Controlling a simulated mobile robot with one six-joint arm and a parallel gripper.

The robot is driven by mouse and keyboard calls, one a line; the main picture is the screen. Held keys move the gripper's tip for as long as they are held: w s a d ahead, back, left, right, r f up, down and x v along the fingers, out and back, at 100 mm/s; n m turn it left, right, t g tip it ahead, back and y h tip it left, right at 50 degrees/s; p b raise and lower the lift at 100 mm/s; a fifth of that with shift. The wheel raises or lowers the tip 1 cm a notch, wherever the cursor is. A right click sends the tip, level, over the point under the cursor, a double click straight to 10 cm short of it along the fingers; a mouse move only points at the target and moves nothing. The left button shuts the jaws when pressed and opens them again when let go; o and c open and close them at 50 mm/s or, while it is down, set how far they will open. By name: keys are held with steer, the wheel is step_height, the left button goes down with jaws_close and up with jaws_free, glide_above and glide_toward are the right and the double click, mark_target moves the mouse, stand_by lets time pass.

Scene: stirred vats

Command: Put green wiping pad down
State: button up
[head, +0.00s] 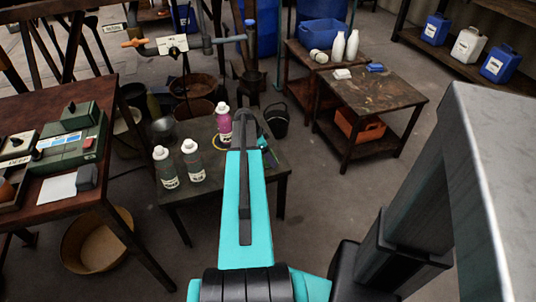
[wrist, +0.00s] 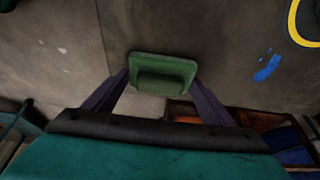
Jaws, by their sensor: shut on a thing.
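The green wiping pad (wrist: 163,70) is between the fingers of my gripper (wrist: 162,85) in the wrist view, with a raised block on its face. My gripper is shut on it. The pad is over a worn grey tabletop (wrist: 215,45); I cannot tell how large the gap below it is. In the head view my arm reaches over the low dark table (head: 225,185) and hides the pad and most of the gripper.
Two grey bottles (head: 166,167) (head: 193,160) and a magenta bottle (head: 224,124) stand on the low table. The wrist view shows a yellow ring (wrist: 294,25) and a blue mark (wrist: 267,67). A black bucket (head: 277,120) stands behind. The table's front looks clear.

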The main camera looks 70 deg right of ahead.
steer(key=shift+f, duration=0.15)
steer(key=o, duration=1.2)
steer(key=shift+c, duration=0.2)
steer(key=v, duration=1.2)
steer(key=shift+r+p, duration=0.2)
steer(key=shift+p, duration=0.15)
